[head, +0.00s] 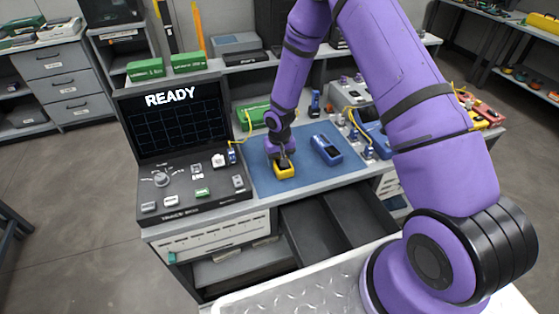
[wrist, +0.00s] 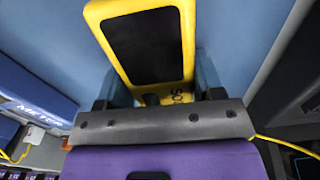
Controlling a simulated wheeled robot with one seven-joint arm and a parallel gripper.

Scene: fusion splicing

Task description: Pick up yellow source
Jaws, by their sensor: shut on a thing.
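The yellow source (head: 284,171) is a small yellow box with a dark face, on or just above the blue mat (head: 262,181); I cannot tell if it touches. My gripper (head: 283,160) comes down on it from above and is shut on it. In the wrist view the yellow source (wrist: 146,45) fills the upper middle, its lettering partly hidden by the gripper. The blue fingers of my gripper (wrist: 160,90) sit on both its sides.
A blue meter (head: 326,149) lies on the mat to the right. A console with a READY screen (head: 176,115) stands at the left. A drawer (head: 317,228) is open below the bench front. Yellow cables and connectors (head: 358,125) lie at the right.

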